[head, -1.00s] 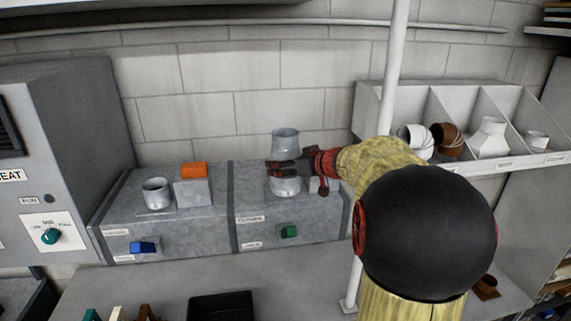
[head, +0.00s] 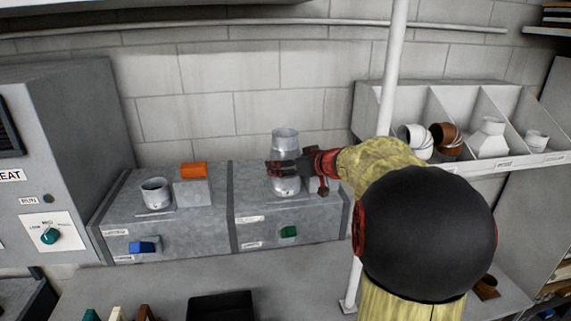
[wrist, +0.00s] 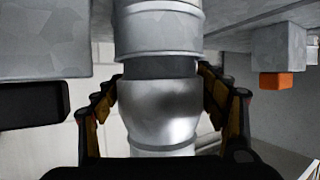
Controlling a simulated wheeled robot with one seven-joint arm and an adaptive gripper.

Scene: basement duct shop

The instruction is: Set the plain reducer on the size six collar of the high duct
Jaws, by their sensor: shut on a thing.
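The plain reducer (head: 285,138) is a grey metal piece standing upright above the right-hand duct box. My gripper (head: 282,169) is shut on it, with fingers on both sides in the wrist view (wrist: 160,110). The collar (head: 287,188) on the right-hand duct (head: 265,208) is directly under the reducer and partly hidden by my fingers. In the wrist view, which looks upside down, the collar (wrist: 160,32) lines up with the reducer across a dark band; I cannot tell whether they touch. Another grey collar (head: 156,194) stands open on the left-hand duct. The duct labels are too small to read surely.
An orange block (head: 193,170) sits on a grey box on the left duct. A white pole (head: 390,85) rises beside my arm. A bin shelf (head: 500,163) at the right holds several fittings. A black tray (head: 221,307) lies on the bench in front.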

